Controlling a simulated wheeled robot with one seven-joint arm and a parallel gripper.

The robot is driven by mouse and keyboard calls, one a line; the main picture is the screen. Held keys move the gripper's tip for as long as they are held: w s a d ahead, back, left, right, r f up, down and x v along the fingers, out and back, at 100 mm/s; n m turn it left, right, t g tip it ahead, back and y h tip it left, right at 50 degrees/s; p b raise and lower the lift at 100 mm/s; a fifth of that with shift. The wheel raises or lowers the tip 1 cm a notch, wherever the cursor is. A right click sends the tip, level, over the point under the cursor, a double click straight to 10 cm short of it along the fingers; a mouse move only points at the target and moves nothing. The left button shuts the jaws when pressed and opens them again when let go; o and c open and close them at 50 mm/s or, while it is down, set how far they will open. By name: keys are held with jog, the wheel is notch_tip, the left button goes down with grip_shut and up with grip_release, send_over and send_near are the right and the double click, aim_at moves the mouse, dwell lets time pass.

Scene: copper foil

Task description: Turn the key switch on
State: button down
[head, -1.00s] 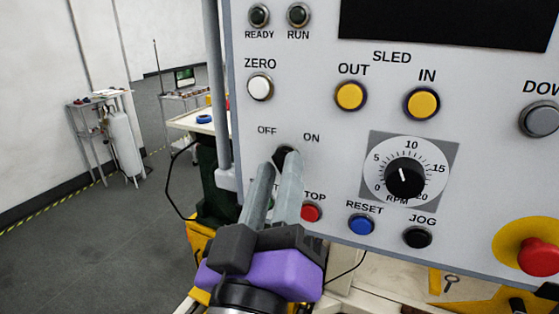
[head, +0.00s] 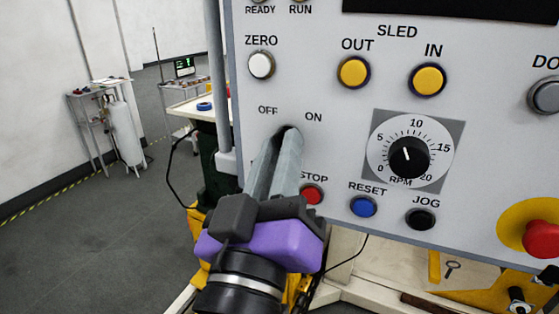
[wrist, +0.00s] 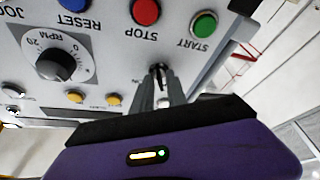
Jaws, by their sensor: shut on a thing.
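The key switch (head: 285,130) is on the grey control panel, between and just below the OFF and ON labels. It is small and dark, and mostly hidden behind my fingertips. My gripper (head: 286,138), with pale grey fingers and a purple body, reaches it from below. The fingers are shut on the switch. In the wrist view the dark key switch (wrist: 159,71) shows between the fingertips. Its exact angle cannot be told.
Close by are the red STOP button (head: 312,194), the RPM dial (head: 409,156) and the blue RESET button (head: 363,206). The green START button (wrist: 204,25) shows in the wrist view. A red emergency button (head: 542,239) sits lower right. Open floor lies left.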

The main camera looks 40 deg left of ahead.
jog(key=shift+s+a+m+t+h+b, duration=0.1)
jog(key=shift+m+t+h+b, duration=0.35)
jog(key=shift+m+h+b, duration=1.8)
jog(key=shift+w+a+m+t+h+b, duration=0.1)
jog(key=shift+m+t+h+b, duration=0.4)
jog(key=shift+m+b, duration=3.35)
jog(key=shift+s+a+m+t+h+b, duration=0.1)
jog(key=shift+m+t+h+b, duration=0.25)
jog(key=shift+m+h+b, duration=2.6)
jog(key=n+y+b, duration=0.1)
jog(key=y+b, duration=0.1)
jog(key=shift+y+b, duration=0.3)
jog(key=shift+y, duration=0.1)
jog(key=c, duration=1.6)
grip_release()
